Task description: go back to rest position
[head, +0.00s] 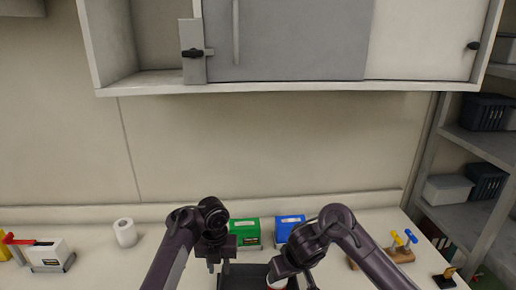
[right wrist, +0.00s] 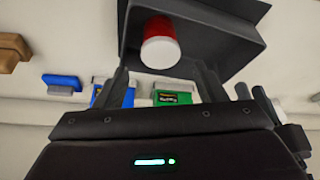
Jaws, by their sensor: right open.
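My left gripper (head: 218,265) hangs pointing down at the bottom centre of the head view. Its two dark fingers show a gap with nothing seen between them. My right gripper (head: 292,281) is to its right, partly cut off by the lower edge. In the right wrist view my right gripper (right wrist: 163,82) is open, its fingers apart. A red and white cup-like container (right wrist: 161,45) stands in a dark tray (right wrist: 222,45) beyond the fingertips. Its white part also shows in the head view (head: 277,285), beside my right gripper. The tray (head: 245,272) is partly hidden by my arms.
Green (head: 245,232) and blue (head: 289,226) boxes stand behind the grippers. A white roll (head: 125,233) is on the left. A wooden block with coloured handles (head: 398,254) is at right. A wall cabinet (head: 290,40) hangs above; shelves (head: 480,145) stand at right.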

